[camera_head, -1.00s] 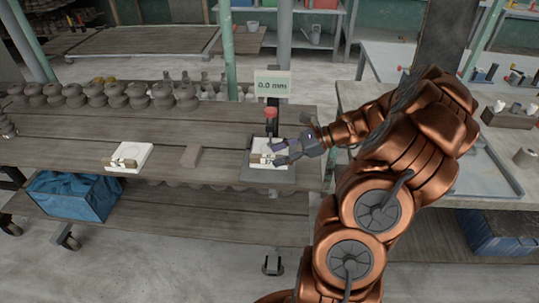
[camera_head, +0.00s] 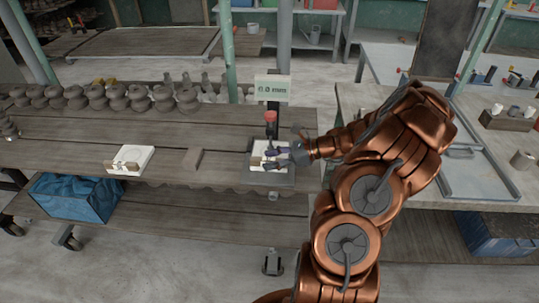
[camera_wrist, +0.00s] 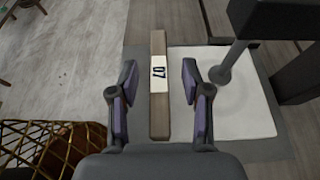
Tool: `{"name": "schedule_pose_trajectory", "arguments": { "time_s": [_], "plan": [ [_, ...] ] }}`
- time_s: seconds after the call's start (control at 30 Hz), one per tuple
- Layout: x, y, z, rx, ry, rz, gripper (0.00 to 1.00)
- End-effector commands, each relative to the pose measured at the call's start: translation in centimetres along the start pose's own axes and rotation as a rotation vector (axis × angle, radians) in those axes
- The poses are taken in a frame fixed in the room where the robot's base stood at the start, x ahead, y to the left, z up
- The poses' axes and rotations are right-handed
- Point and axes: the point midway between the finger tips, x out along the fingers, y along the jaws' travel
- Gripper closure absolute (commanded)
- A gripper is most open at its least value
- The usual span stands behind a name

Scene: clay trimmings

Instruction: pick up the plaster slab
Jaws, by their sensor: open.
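A white plaster slab (camera_head: 256,163) lies on a grey plate (camera_head: 287,180) at the right end of the wooden bench. In the wrist view the slab (camera_wrist: 245,115) is right of a wooden strip (camera_wrist: 158,115) with a white label reading 07, which runs along its edge. My gripper (camera_wrist: 160,90) is open, with its fingers on either side of the strip in the picture; the right finger is over or near the slab's edge. In the head view my gripper (camera_head: 271,160) covers part of the slab. I cannot tell the fingers' height or any contact.
A second white slab with a small wooden piece (camera_head: 134,158) lies farther left, and a brown block (camera_head: 192,159) lies between. A red-topped gauge post (camera_head: 270,122) and a display (camera_head: 273,88) stand behind the plate. Several dark clay pieces (camera_head: 110,95) line the back.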

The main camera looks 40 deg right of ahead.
Motion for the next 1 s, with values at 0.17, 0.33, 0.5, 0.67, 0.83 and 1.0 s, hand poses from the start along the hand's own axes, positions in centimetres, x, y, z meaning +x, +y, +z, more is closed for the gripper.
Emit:
{"name": "schedule_pose_trajectory", "arguments": {
  "time_s": [0.17,0.33,0.5,0.67,0.83,1.0],
  "plan": [
    [1.15,0.08,0.02,-0.001,0.0,0.001,0.52],
    [1.1,0.04,-0.01,-0.002,0.001,0.0,0.54],
    [1.09,0.03,0.0,-0.002,0.001,0.0,0.72],
    [1.08,0.03,0.0,-0.002,0.001,0.0,0.89],
    [1.07,0.02,0.0,-0.002,0.001,0.0,1.0],
    [1.07,0.02,0.0,-0.002,0.001,0.0,1.0]
  ]
}}
